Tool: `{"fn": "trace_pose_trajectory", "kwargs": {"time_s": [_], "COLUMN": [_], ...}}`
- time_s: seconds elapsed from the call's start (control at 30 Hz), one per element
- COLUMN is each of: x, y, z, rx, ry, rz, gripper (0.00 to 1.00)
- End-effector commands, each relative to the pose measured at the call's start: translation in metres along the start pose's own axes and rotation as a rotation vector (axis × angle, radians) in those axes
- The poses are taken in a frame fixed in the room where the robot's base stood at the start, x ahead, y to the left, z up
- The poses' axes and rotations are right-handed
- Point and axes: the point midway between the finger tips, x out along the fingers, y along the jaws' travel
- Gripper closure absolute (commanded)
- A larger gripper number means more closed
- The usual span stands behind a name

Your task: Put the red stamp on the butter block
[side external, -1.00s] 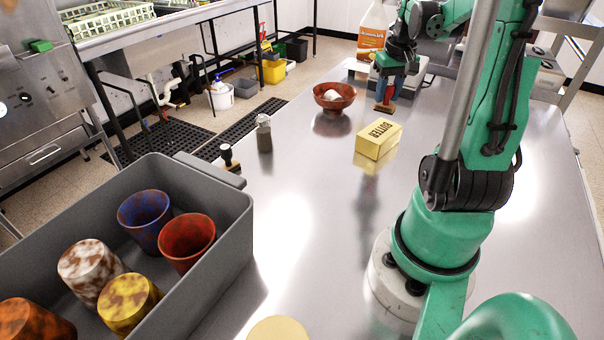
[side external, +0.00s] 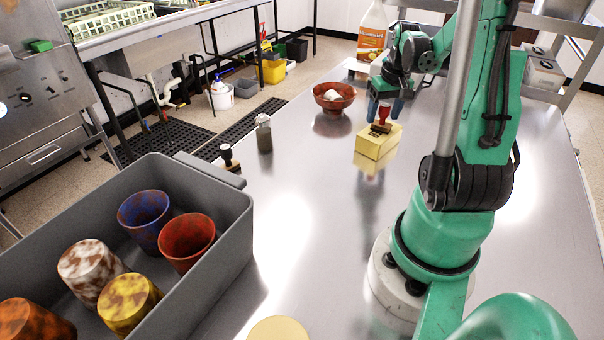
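The butter block (side external: 368,148) is a yellow bar on the steel table, right of the middle in the side external view. The red stamp (side external: 382,117) stands upright on top of the block, near its far end; its dark red base looks in contact with the top face. My gripper (side external: 385,111) is just above and behind the block. Its two blue fingers are spread, one on each side of the stamp's red handle, with visible gaps. The lettering on the block is hard to read now.
A red-brown bowl (side external: 334,97) with a pale item inside stands left of my gripper. A grey shaker (side external: 264,134) and a dark-handled stamp (side external: 227,156) stand farther left. A grey bin (side external: 236,214) with several cups is at front left. The table's middle is clear.

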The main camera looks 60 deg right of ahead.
Motion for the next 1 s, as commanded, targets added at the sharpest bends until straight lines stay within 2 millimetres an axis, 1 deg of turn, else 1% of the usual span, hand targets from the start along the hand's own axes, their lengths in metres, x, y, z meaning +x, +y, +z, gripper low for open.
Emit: {"fn": "trace_pose_trajectory", "kwargs": {"time_s": [0.27,0.37,0.43,0.57,0.8,1.0], "x": [-0.001,-0.005,-0.012,-0.034,-0.081,-0.11], "y": [0.0,0.0,0.0,0.0,0.0,0.0], "z": [0.0,0.0,0.0,0.0,0.0,0.0], "rx": [0.0,0.0,0.0,0.0,0.0,0.0], "ry": [0.0,0.0,0.0,0.0,0.0,0.0], "rz": [0.0,0.0,0.0,0.0,0.0,0.0], "gripper": [0.37,0.37,0.37,0.37,0.37,0.37]}}
